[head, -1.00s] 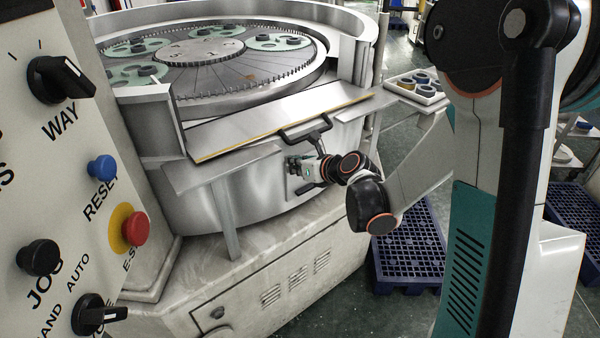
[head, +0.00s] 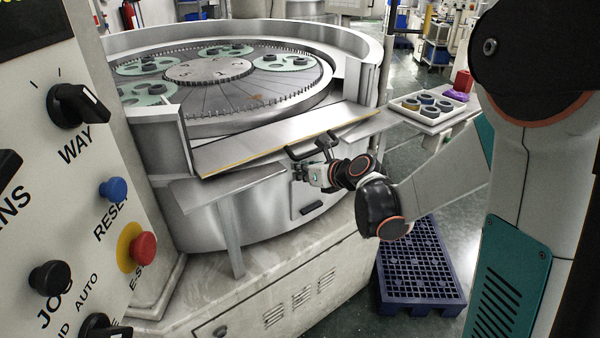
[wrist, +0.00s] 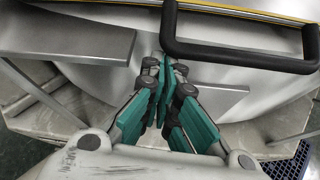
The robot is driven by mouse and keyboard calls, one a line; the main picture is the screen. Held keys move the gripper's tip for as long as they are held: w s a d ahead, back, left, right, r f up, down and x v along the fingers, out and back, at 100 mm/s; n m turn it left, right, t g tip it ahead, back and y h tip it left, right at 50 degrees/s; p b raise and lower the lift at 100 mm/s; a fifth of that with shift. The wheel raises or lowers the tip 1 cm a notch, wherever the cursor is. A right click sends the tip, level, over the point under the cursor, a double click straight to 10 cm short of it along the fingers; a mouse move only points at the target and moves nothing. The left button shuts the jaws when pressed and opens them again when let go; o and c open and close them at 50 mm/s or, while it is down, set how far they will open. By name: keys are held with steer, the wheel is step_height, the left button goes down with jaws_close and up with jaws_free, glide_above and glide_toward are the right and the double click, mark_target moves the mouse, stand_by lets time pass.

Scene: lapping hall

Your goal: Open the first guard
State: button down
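The guard (head: 270,139) is a flat metal flap with a yellow front edge, sloping at the front of the round lapping machine, down over its rim opening. Its black bar handle (head: 298,153) is on the front edge; it also shows at the upper right of the wrist view (wrist: 235,58). My gripper (head: 297,172) is just below and in front of the handle, apart from it. In the wrist view its teal-padded fingers (wrist: 166,78) come together with nothing visible between them, left of and below the handle bar.
A control panel (head: 75,200) with knobs and a red stop button fills the left. A metal shelf (head: 225,188) juts out below the guard. A parts tray (head: 432,108) stands at right. A blue pallet (head: 420,275) lies on the floor.

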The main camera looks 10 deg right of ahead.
mark_target(290, 152)
step_height(290, 152, up, 6)
steer(key=p, duration=0.3)
steer(key=shift+f, duration=0.1)
